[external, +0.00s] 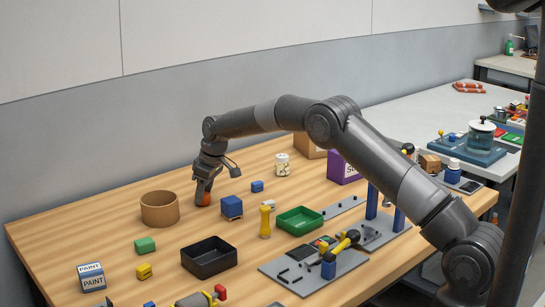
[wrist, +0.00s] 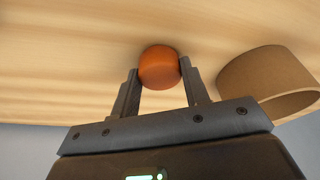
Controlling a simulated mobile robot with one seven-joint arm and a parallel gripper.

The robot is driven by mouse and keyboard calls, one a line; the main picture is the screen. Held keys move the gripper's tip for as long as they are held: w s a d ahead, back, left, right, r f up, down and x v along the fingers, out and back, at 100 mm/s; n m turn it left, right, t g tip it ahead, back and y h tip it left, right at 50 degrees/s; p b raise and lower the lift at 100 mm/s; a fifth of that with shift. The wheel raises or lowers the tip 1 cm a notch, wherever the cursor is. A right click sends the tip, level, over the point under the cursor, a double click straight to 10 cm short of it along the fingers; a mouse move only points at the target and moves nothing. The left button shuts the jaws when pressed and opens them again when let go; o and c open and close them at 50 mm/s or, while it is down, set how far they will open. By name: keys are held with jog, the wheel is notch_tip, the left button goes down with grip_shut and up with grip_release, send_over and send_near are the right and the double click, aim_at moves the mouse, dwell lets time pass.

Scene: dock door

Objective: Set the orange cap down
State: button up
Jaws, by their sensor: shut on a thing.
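The orange cap (wrist: 159,68) is between the two fingers of my gripper (wrist: 157,85) in the wrist view, rounded and orange. In the external view the orange cap (external: 203,198) shows at the tip of my gripper (external: 203,190), low over the wooden table (external: 120,220). My gripper is shut on the cap. It stands just right of a round tan container and left of a blue block. I cannot tell whether the cap touches the table top.
The tan round container (external: 160,209) is close on the left; it also shows in the wrist view (wrist: 268,82). A blue block (external: 232,207) is close on the right. A black tray (external: 209,256), a yellow piece (external: 265,222) and a green tray (external: 300,220) stand nearer the front. Bare wood lies around the gripper.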

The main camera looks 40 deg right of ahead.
jog(key=o, duration=0.9)
jog(key=shift+f, duration=0.1)
jog(key=shift+o, duration=0.2)
jog(key=s+d+r, duration=0.1)
jog(key=s+r, duration=0.3)
jog(key=r, duration=0.3)
jog(key=s+d+r+m, duration=0.15)
jog(key=s+r, duration=0.25)
jog(key=r, duration=0.4)
jog(key=s+d+r, duration=0.1)
jog(key=s+r, duration=0.3)
jog(key=r, duration=0.3)
jog(key=s+d+r+m+t, duration=0.1)
jog(key=s+r, duration=0.3)
jog(key=s, duration=0.3)
jog(key=s+d+r+t, duration=0.15)
jog(key=s+r, duration=0.25)
jog(key=s, duration=0.4)
jog(key=s+d+f+m, duration=0.1)
jog(key=s+f, duration=0.2)
jog(key=s, duration=1.1)
jog(key=s+d+f+m+h, duration=0.1)
jog(key=s+d+f+m, duration=0.1)
jog(key=s, duration=1.3)
jog(key=shift+s+f, duration=0.3)
jog(key=shift+f, duration=0.6)
